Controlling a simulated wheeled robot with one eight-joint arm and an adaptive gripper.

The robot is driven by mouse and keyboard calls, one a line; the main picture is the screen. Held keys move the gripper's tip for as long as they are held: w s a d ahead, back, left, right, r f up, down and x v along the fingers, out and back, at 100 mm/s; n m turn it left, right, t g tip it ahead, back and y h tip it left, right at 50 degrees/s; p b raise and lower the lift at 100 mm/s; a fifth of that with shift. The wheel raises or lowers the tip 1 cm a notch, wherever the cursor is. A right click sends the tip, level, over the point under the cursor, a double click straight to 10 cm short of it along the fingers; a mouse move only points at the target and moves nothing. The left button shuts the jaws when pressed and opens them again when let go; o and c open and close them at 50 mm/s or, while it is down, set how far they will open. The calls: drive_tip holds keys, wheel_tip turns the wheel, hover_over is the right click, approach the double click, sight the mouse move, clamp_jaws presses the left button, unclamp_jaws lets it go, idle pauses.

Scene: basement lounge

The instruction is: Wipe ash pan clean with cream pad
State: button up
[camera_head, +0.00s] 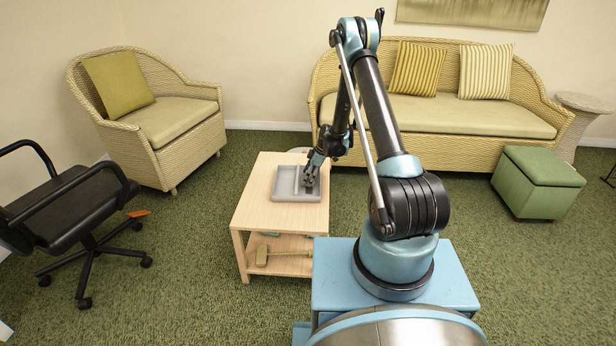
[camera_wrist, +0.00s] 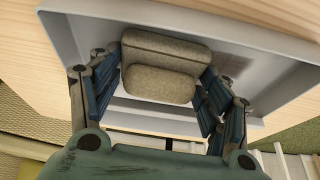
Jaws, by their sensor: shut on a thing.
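The ash pan (camera_head: 284,184) is a shallow grey tray with raised walls, lying on top of a light wooden table. In the wrist view its pale grey floor and rim (camera_wrist: 275,72) spread around my fingers, with a darker smudge to the right of the pad. My gripper (camera_head: 311,179) reaches down into the right part of the pan. It is shut on the cream pad (camera_wrist: 160,82), a rounded beige-grey block seen between the two fingers. Whether the pad touches the pan floor is hard to tell. In the head view my gripper hides the pad.
The wooden table (camera_head: 250,205) has a lower shelf holding a mallet-like tool (camera_head: 262,255). A black office chair (camera_head: 75,205) and a wicker armchair (camera_head: 165,120) stand to the left. A wicker sofa (camera_head: 440,117) is behind, and a green ottoman (camera_head: 538,182) is at right.

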sight(304, 187)
drive_tip(key=shift+s+a+f, duration=0.15)
drive_tip(key=shift+s, duration=2.05)
drive_tip(key=shift+c, duration=0.4)
drive_tip(key=shift+w+d, duration=0.15)
drive_tip(key=shift+w, duration=2.65)
drive_tip(key=shift+w+d, duration=0.15)
drive_tip(key=shift+w, duration=2.65)
drive_tip(key=shift+s+a, duration=0.15)
drive_tip(key=shift+s, duration=2.65)
drive_tip(key=shift+s+a, duration=0.15)
drive_tip(key=shift+s, duration=2.6)
drive_tip(key=shift+r, duration=4.65)
